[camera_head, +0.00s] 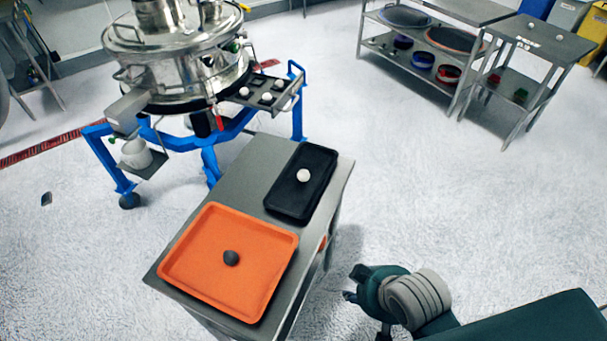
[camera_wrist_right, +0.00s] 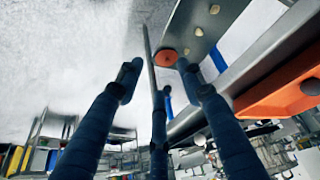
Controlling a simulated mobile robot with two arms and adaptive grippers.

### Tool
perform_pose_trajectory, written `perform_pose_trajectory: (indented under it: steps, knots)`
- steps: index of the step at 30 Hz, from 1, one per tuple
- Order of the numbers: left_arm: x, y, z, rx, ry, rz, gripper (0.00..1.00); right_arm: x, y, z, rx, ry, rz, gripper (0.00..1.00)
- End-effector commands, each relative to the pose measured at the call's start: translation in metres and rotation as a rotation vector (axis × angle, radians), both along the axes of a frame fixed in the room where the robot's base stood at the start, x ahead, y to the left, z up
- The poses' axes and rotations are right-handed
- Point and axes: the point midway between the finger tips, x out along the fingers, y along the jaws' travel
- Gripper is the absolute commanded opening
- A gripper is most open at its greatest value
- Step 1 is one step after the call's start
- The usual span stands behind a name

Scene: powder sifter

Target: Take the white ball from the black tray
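The white ball (camera_head: 303,175) rests in the black tray (camera_head: 285,205), near the tray's middle. The black tray lies on the far right part of a metal cart top (camera_head: 250,160). My right gripper (camera_head: 353,285) is off to the right of the cart, apart from the tray and the ball. In the right wrist view its blue fingers (camera_wrist_right: 158,78) are spread with nothing between them. I cannot make out the white ball or the black tray in that view. My left gripper is not in view.
An orange tray (camera_head: 195,285) with a dark ball (camera_head: 231,258) lies on the near part of the cart; it also shows in the right wrist view (camera_wrist_right: 265,103). A steel sifter (camera_head: 180,60) on a blue frame stands behind. Floor right of the cart is clear.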

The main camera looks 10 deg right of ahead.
Motion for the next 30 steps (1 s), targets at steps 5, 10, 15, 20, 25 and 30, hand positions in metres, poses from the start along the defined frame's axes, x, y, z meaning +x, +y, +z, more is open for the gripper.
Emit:
perform_pose_trajectory:
  steps: [5,10,15,20,25,30]
  knots:
    - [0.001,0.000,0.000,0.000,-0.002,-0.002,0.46,0.074,0.015,0.011,-0.006,-0.189,0.116,0.38]
    - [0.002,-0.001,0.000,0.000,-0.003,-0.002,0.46,0.137,0.027,0.023,-0.008,-0.355,0.215,0.38]
    - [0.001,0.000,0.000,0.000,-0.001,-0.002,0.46,0.196,0.030,0.040,-0.019,-0.518,0.308,0.38]
    - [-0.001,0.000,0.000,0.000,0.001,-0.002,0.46,0.238,0.026,0.057,-0.028,-0.641,0.376,0.38]
    - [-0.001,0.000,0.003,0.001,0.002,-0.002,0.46,0.263,0.029,0.057,-0.025,-0.677,0.392,0.38]
    - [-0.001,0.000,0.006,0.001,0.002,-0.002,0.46,0.285,0.038,0.045,-0.024,-0.677,0.391,0.38]
